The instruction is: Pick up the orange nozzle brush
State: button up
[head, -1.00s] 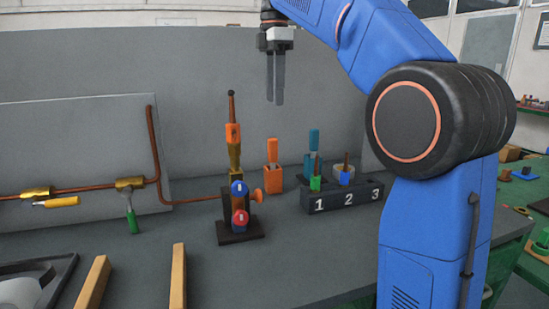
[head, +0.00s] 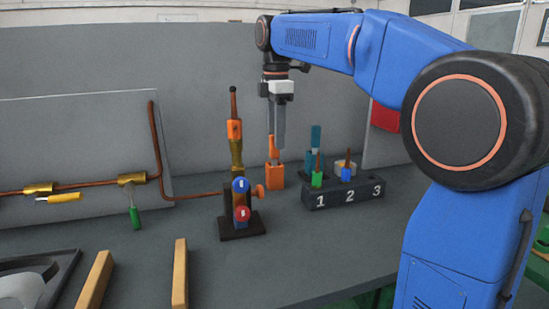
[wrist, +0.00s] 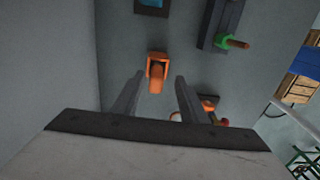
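The orange nozzle brush (head: 274,143) stands upright in a small orange holder (head: 273,176) on the grey bench, behind the valve stand. In the wrist view the brush (wrist: 157,77) shows end-on, with its holder (wrist: 158,59) just beyond it. My gripper (head: 278,147) points down near the top of the brush. Its two fingers are apart, one on each side of the brush in the wrist view. The fingers partly overlap the brush in the head view, and I cannot tell whether they touch it.
A valve stand (head: 240,220) with blue and red knobs is in front and to the left. A numbered dark rack (head: 338,195) is to the right, with a teal tool (head: 315,136) behind it. A copper pipe (head: 156,140) runs along the left panel.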

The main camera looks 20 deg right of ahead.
aim_at(274, 158)
jog(key=shift+w+a+f, duration=0.1)
jog(key=shift+w+f, duration=0.05)
jog(key=shift+f, duration=1.05)
jog(key=shift+w+a+f, duration=0.1)
jog(key=shift+w+f, duration=0.05)
jog(key=shift+f, duration=1)
jog(key=shift+c, duration=0.3)
grip_shut()
jog(key=shift+r, duration=0.15)
